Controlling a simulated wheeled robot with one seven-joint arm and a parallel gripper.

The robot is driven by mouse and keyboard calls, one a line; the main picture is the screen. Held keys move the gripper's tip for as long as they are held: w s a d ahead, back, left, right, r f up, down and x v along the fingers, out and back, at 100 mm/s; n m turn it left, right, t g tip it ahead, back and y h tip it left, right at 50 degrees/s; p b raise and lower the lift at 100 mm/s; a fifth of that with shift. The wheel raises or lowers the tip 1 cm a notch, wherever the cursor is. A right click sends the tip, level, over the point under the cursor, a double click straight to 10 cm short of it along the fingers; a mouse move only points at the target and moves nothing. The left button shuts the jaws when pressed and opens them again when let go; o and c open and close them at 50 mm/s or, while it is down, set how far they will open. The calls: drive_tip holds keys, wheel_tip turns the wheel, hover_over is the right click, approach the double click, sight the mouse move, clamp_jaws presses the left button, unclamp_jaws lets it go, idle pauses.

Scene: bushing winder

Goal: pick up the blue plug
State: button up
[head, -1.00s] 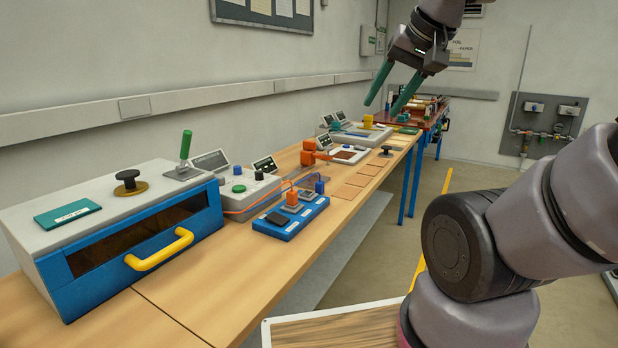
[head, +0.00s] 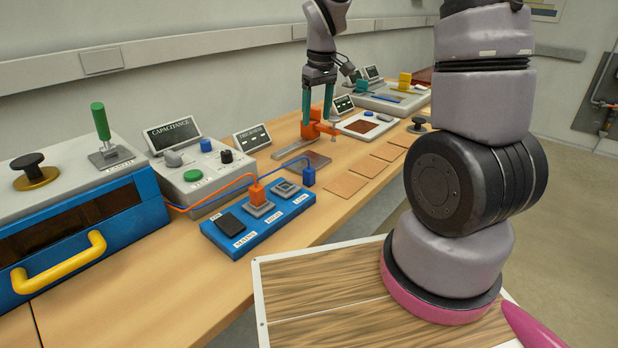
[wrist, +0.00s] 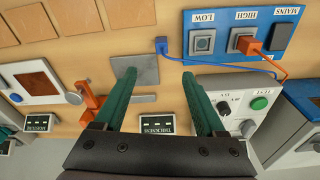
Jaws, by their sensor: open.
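The blue plug (head: 309,176) stands on the wooden bench just off the end of the blue socket board (head: 225,243), with a blue cord running from it. In the wrist view the plug (wrist: 161,45) shows beside the board's LOW end, ahead of my gripper and between the lines of its fingers. My gripper (head: 317,113) has green fingers, open and empty, pointing down over the bench. It is farther back than the plug and apart from it. In the wrist view the gripper (wrist: 159,75) shows a grey plate (wrist: 145,72) near its left fingertip.
An orange plug (head: 257,191) with an orange cord sits in the board's HIGH socket. The LOW socket (head: 286,188) is empty. The CAPACITANCE box (head: 193,180) stands behind the board. An orange clamp-like fixture (head: 317,128) stands near my fingers. Flat tan sheets (head: 345,185) lie to the right.

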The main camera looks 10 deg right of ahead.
drive_tip(key=n+g, duration=0.1)
drive_tip(key=n, duration=0.1)
approach(309, 169)
drive_tip(key=f, duration=0.4)
drive_tip(key=shift+s+a+f, duration=0.15)
drive_tip(key=shift+s+f, duration=0.05)
drive_tip(key=shift+f, duration=0.05)
drive_tip(key=f, duration=0.5)
drive_tip(key=shift+w+f, duration=0.35)
clamp_jaws()
